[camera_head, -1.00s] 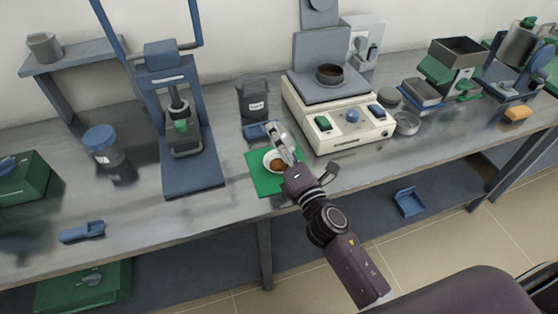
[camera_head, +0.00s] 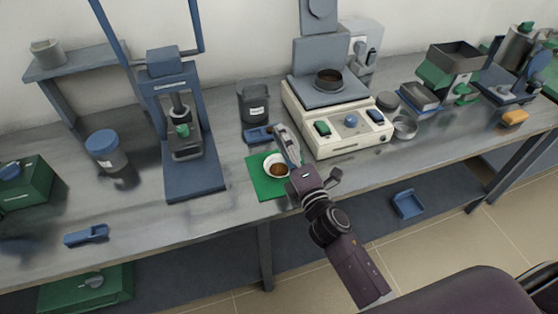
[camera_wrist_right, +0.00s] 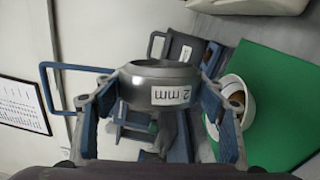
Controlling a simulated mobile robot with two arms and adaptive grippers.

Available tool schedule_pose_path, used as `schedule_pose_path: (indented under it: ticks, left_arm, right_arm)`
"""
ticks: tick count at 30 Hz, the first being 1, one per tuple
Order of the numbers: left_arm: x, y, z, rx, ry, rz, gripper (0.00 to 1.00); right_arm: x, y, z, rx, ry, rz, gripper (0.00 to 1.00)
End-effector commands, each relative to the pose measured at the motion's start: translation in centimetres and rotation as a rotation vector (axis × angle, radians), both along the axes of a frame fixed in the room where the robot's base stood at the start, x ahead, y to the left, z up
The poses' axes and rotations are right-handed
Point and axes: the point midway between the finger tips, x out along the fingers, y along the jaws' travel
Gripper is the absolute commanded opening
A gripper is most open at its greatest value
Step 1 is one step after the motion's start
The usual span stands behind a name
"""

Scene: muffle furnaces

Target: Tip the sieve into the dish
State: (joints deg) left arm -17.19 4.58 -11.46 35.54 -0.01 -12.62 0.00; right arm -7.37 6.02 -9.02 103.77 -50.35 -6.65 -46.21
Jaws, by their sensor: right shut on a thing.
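A grey metal sieve marked "2 mm" (camera_wrist_right: 158,92) is between the fingers of my right gripper (camera_wrist_right: 160,84) in the right wrist view, and the gripper is shut on it. In the head view my right gripper (camera_head: 287,146) is just above and right of the white dish (camera_head: 267,169). The dish stands on a green mat (camera_head: 269,190) and holds brown material. The dish also shows partly in the right wrist view (camera_wrist_right: 249,100), behind a finger. My left gripper is out of view.
A blue-framed press (camera_head: 190,175) stands left of the mat, a dark labelled container (camera_head: 254,103) behind it. A cream machine (camera_head: 345,143) with a dark round pan (camera_head: 328,79) stands close right. A blue scoop (camera_head: 87,235) lies front left, with bare bench nearby.

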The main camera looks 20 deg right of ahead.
Motion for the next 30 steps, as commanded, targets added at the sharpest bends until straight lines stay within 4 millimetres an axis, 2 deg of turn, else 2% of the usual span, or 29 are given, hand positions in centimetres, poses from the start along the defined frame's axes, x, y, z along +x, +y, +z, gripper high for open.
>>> schedule_pose_path:
  ticks: [2,14,21,25,30]
  left_arm:
    - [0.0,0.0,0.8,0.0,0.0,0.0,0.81]
    - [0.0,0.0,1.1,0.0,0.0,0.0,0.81]
    - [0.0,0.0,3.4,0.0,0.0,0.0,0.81]
    - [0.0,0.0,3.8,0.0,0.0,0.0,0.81]
    - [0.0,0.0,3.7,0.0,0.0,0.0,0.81]
  right_arm:
    - [0.5,-0.1,0.3,0.055,0.012,0.0,0.2]
    - [0.8,-0.3,0.1,0.11,0.026,0.0,0.2]
    - [1.0,-1.3,0.1,0.343,0.081,0.0,0.2]
    - [1.1,-1.6,-0.3,0.418,0.099,0.0,0.2]
    - [1.1,-1.6,-0.5,0.431,0.101,0.0,0.2]
